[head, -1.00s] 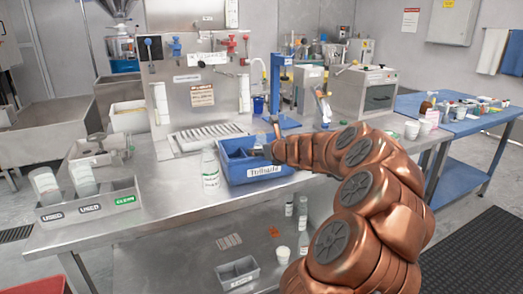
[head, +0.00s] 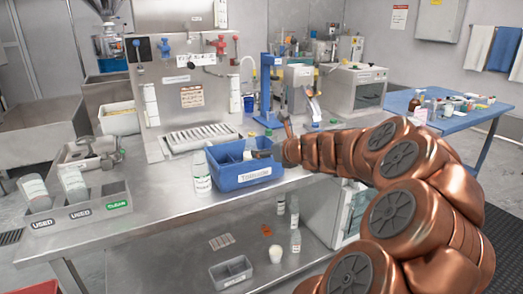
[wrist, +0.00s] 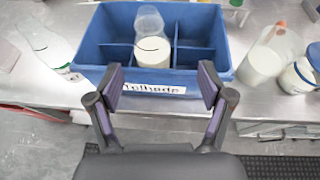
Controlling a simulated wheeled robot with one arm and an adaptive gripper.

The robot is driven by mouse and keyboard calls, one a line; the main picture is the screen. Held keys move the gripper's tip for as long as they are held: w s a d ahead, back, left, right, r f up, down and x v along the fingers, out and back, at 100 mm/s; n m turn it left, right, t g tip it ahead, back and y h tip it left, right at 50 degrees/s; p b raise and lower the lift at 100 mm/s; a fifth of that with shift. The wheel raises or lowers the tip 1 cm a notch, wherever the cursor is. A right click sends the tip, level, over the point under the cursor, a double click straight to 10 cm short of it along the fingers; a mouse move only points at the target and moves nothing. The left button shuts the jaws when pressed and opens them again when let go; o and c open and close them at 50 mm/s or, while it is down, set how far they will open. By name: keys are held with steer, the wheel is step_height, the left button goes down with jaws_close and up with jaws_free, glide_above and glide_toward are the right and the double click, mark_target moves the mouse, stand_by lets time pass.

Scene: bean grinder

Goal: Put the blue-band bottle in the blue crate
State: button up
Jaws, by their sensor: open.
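The blue crate (head: 232,180) stands on the steel bench, and it is large in the wrist view (wrist: 85,50). In the wrist view a clear-topped bottle with white lower part and a thin dark band (wrist: 152,50) sits in a front compartment, tilted away. I cannot tell whether that band is blue. A white jar with a blue band (wrist: 302,74) shows at the wrist view's right edge, outside the crate. My gripper (wrist: 160,88) is open and empty, just in front of the crate's labelled wall. In the head view its fingers (head: 286,130) are by the crate's right end.
A white bottle with a green label (head: 202,172) stands left of the crate. A tilted white container (wrist: 265,62) is right of it in the wrist view. A drip tray (head: 200,137) lies behind the crate.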

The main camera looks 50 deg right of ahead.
steer(key=shift+s+a+r, duration=0.1)
steer(key=shift+s+r, duration=0.15)
steer(key=shift+s, duration=0.25)
steer(key=w+a+f+n+y, duration=0.15)
steer(key=a+n, duration=0.25)
steer(key=a, duration=0.4)
steer(key=w+a+n+y, duration=0.3)
steer(key=a+n, duration=0.1)
steer(key=a, duration=0.4)
steer(key=s+a+f+n+g+y, duration=0.25)
steer(key=a+n, duration=0.35)
steer(key=a, duration=0.3)
steer(key=s+a+f+n+g+y, duration=0.1)
steer(key=s+a+f+n+g, duration=0.15)
steer(key=a+n, duration=0.45)
steer(key=s+a+f+n+g+h, duration=0.1)
steer(key=s+a+f+n+g, duration=0.4)
steer(key=s, duration=0.4)
steer(key=s+a+f+n+g+h, duration=0.1)
steer(key=s+a+f+n+g, duration=0.2)
steer(key=s+a+n, duration=0.5)
steer(key=s+d+n+g+h, duration=0.2)
steer(key=s+d+n+g, duration=0.1)
steer(key=s, duration=0.7)
steer(key=shift+s+d+f+n+h, duration=0.25)
steer(key=shift+d+f+n+h, duration=0.2)
steer(key=shift+d+n, duration=0.35)
steer(key=shift+a, duration=0.1)
